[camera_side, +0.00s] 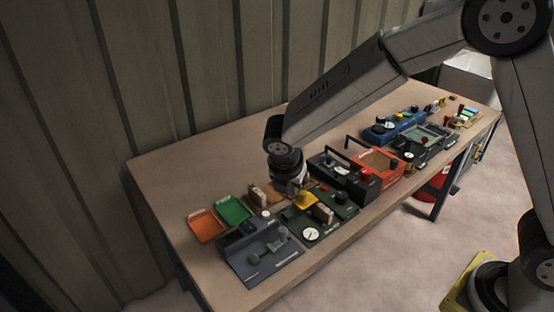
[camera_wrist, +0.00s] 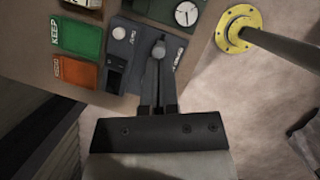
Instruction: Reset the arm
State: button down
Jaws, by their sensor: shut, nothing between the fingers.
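My gripper (camera_side: 292,187) hangs from my arm over the front half of the bench (camera_side: 170,167), above the row of devices. In the wrist view my gripper (camera_wrist: 158,84) shows its dark fingers together, with nothing held. A grey box (camera_side: 262,256) with a lever and a small dark screen stands at the left end of the bench. It also shows in the wrist view (camera_wrist: 118,53) beyond the fingertips. The fingers overlap the lever in that view, and I cannot tell how far above it they are.
An orange tray (camera_side: 205,226) and a green tray (camera_side: 234,210) marked KEEP lie at the bench's left. A dark green device with a gauge (camera_side: 311,234), a red case (camera_side: 378,165) and a blue unit (camera_side: 400,126) crowd the bench. The bench's back left is bare. A corrugated wall (camera_side: 200,60) stands behind.

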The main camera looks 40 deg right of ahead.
jog(key=s+d+m+y, duration=0.2)
jog(key=s+d+m, duration=0.3)
jog(key=m, duration=0.6)
jog(key=s+d+m+y, duration=0.1)
jog(key=s+d+m, duration=0.4)
jog(key=s+m, duration=0.5)
jog(key=shift+m+t+y, duration=0.3)
jog(key=shift+m+y, duration=0.1)
jog(key=shift+m, duration=0.7)
jog(key=shift+d+r, duration=0.1)
